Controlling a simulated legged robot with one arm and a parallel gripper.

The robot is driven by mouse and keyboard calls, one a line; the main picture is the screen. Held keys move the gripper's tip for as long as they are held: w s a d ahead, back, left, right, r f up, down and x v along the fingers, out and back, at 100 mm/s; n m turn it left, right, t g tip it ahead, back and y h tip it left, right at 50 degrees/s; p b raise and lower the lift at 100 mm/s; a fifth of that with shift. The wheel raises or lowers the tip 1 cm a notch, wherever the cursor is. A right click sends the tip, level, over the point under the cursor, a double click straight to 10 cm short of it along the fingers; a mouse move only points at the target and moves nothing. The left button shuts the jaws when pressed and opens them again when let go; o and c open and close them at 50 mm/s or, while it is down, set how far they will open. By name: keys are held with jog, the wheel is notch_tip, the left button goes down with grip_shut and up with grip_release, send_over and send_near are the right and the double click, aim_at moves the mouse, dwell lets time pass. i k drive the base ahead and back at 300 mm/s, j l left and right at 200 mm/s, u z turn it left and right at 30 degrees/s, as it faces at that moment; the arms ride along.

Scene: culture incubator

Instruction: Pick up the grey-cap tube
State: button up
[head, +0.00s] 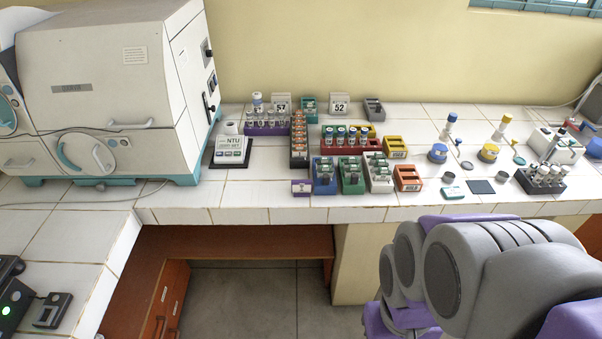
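Several small tubes stand upright in a dark rack (541,187) at the right of the tiled counter; their caps (545,170) look pale or greyish. More capped tubes (341,132) stand in a red rack left of centre. Another group (265,116) stands in a purple rack further left. The tubes are too small to tell which one is the grey-cap tube. My arm, grey and purple, fills the lower right in front of the counter. My gripper's fingers do not show.
A large white machine (105,75) stands at the left. Colored blocks, including an orange one (408,178), crowd the middle counter. Bare tiles (250,190) lie at the front left of the blocks.

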aim_at(260, 113)
jog(key=i+j, duration=0.3)
jog(key=j, duration=0.15)
jog(key=i+j, duration=0.3)
jog(key=j, duration=0.15)
jog(key=i+j, duration=0.35)
jog(key=j, duration=0.1)
